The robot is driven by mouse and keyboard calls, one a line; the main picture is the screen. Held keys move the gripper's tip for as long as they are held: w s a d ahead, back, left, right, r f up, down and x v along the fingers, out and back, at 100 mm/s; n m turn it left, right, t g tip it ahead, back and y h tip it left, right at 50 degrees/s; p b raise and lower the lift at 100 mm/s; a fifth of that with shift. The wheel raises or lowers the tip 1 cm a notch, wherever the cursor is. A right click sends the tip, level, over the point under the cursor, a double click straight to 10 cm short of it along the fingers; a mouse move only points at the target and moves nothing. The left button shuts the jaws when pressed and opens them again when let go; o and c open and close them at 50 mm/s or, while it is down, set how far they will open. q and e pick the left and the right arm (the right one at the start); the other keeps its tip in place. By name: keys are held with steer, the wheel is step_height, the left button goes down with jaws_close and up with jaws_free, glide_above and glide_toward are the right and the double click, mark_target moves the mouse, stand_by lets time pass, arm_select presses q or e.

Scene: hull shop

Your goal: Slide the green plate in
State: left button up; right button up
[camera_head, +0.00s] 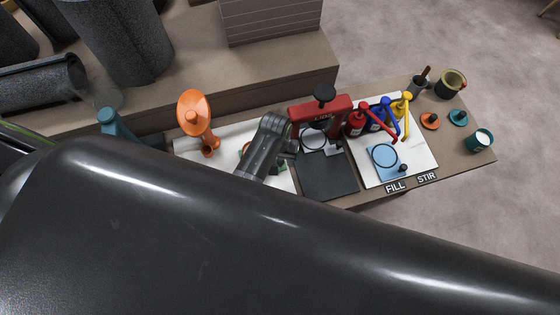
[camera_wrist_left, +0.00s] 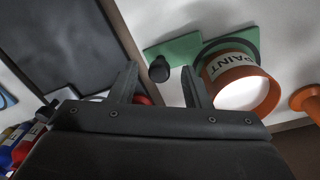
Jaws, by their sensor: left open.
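The green plate (camera_wrist_left: 172,53) lies on a white board in the left wrist view, with a black knob (camera_wrist_left: 159,68) standing on its near left part. An orange paint can (camera_wrist_left: 240,82) labelled PAINT stands at its right, by a dark green ring. My left gripper (camera_wrist_left: 158,84) is open, and the knob appears between its two fingertips; contact cannot be told. In the head view my left gripper (camera_head: 286,148) is over the white board and hides most of the plate and can. My right gripper is not in view.
A red press (camera_head: 320,110) and a dark pad (camera_head: 328,180) are right of the gripper. Beyond are a blue plate (camera_head: 378,168), red, blue and yellow pump bottles (camera_head: 376,118), and a teal cup (camera_head: 479,140). An orange funnel-like stand (camera_head: 195,115) is at left. My arm blocks the foreground.

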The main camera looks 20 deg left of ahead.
arm_select(q)
steer(key=shift+f, duration=0.3)
jaws_close()
steer(key=shift+s+a+r, duration=0.1)
steer(key=shift+a+r, duration=0.05)
steer(key=shift+a, duration=0.05)
steer(key=s+a+p, duration=0.2)
steer(key=a, duration=0.1)
steer(key=s+a+p, duration=0.2)
steer(key=a+p, duration=0.1)
steer(key=s+a+p, duration=0.2)
steer(key=a, duration=0.2)
steer(key=shift+s, duration=0.4)
steer(key=shift+s+a, duration=0.1)
steer(key=shift+a, duration=0.1)
